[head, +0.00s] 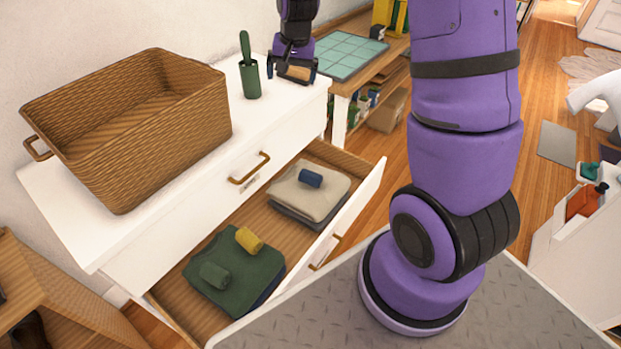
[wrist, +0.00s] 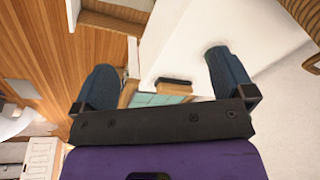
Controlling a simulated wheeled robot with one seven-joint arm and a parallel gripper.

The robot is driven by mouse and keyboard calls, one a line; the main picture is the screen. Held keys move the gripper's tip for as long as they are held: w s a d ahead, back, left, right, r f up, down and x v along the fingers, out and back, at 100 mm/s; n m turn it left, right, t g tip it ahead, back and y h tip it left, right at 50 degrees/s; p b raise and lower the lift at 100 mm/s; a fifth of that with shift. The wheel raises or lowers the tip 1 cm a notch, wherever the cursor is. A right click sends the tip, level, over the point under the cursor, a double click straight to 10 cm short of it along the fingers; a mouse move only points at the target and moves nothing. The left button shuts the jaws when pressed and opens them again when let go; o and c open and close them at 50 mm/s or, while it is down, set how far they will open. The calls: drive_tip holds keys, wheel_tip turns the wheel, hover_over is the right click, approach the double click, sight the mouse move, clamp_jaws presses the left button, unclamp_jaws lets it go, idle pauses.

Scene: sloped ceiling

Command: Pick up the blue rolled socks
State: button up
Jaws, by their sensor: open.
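The blue rolled socks (head: 311,178) lie on a folded beige garment (head: 325,198) in the open drawer (head: 372,188), in the head view. My gripper (head: 294,76) is far above and behind them, over the right end of the white dresser top. In the wrist view my gripper (wrist: 160,64) has its two dark blue fingers spread wide, with nothing held between them. A small brown object (head: 298,73) shows between the fingers in the head view, apparently on the dresser top. I cannot make out the socks in the wrist view.
A yellow roll (head: 249,239) and a green roll (head: 214,275) lie on dark green folded cloth (head: 250,272) in the drawer's near part. A large wicker basket (head: 150,130) and a green cup (head: 249,80) stand on the dresser (head: 180,185). A wooden shelf unit (head: 345,86) stands behind.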

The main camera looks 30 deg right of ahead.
drive_tip(key=w+d+f+m+g, duration=0.1)
drive_tip(key=w+d+f, duration=0.1)
drive_tip(key=f, duration=0.7)
drive_tip(key=w+d+f+m, duration=0.2)
drive_tip(key=d+f, duration=0.1)
drive_tip(key=f, duration=0.6)
drive_tip(key=m+g, duration=0.1)
drive_tip(key=m, duration=0.1)
approach(311, 178)
drive_tip(key=f, duration=0.2)
drive_tip(key=w+f, duration=0.1)
drive_tip(key=f, duration=0.1)
drive_tip(key=d+f, duration=0.1)
drive_tip(key=shift+w+f, duration=0.25)
drive_tip(key=shift+f, duration=0.15)
drive_tip(key=shift+w+f, duration=0.2)
drive_tip(key=shift+f, duration=2.95)
drive_tip(key=c, duration=0.6)
